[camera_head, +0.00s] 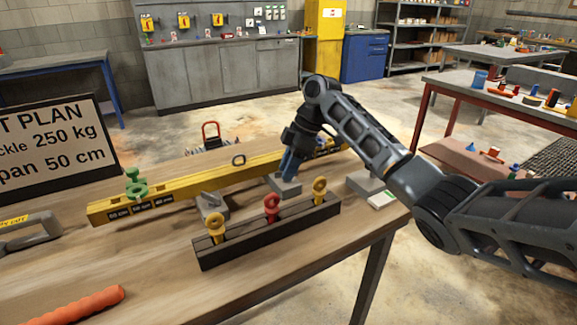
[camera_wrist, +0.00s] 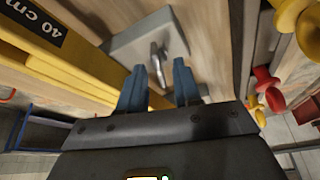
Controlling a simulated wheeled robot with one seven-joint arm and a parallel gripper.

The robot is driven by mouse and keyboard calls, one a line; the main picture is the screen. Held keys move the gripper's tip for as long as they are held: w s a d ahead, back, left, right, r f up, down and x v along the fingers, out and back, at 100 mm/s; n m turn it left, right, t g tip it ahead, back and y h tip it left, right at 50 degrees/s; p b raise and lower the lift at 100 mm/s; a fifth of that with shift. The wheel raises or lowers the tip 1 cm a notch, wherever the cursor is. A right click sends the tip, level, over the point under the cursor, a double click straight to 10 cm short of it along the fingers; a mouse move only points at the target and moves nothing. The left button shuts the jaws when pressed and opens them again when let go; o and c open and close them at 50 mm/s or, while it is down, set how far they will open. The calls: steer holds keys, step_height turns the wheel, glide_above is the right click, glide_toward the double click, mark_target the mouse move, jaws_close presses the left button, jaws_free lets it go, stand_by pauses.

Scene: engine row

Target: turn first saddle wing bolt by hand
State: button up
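In the wrist view a flat grey block (camera_wrist: 135,45) lies on the wooden bench with an upright metal wing bolt (camera_wrist: 157,62) on it. My gripper (camera_wrist: 158,78) is open; its two blue fingers are spread on either side of the bolt's near end, with a gap showing. Whether they touch it I cannot tell. In the head view my gripper (camera_head: 289,166) points down over a grey block (camera_head: 287,188) beside the yellow beam (camera_head: 185,193), and hides the bolt there. Another grey saddle block (camera_head: 211,205) stands further left along the beam.
A dark rack (camera_head: 255,239) with yellow and red eye bolts stands close in front. A sign (camera_head: 50,145), a grey block (camera_head: 364,183) and an orange roll (camera_head: 78,305) are also around.

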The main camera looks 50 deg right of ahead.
steer(key=shift+c, duration=0.3)
jaws_close()
steer(key=shift+p, duration=0.35)
